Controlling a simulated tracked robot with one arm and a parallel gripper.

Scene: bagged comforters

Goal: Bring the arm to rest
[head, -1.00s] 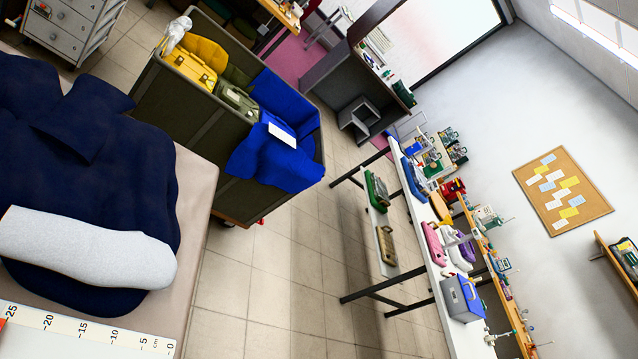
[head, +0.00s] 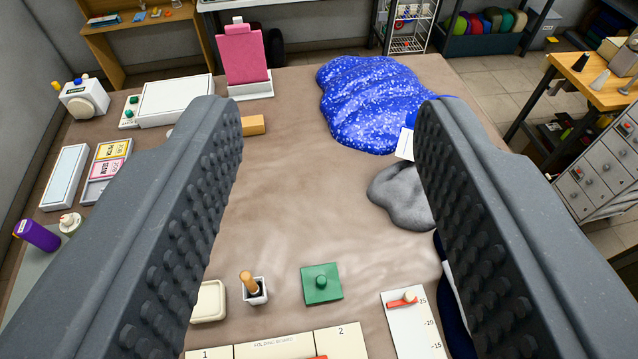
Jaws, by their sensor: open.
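My gripper (head: 325,150) shows in the head view with its two dark, studded jaws wide apart. It is open, and nothing is between the jaws. It is seen over a brown-topped work table (head: 280,215). The right jaw hides part of a grey cloth bundle (head: 402,192) and most of a dark navy cloth (head: 456,300).
A blue speckled bundle (head: 365,100) lies at the table's back right. A pink board on a stand (head: 243,55), a green block (head: 321,284), a cup with a wooden handle (head: 253,290) and a ruler (head: 414,325) stand or lie around a clear middle. A drawer cabinet (head: 600,170) is right.

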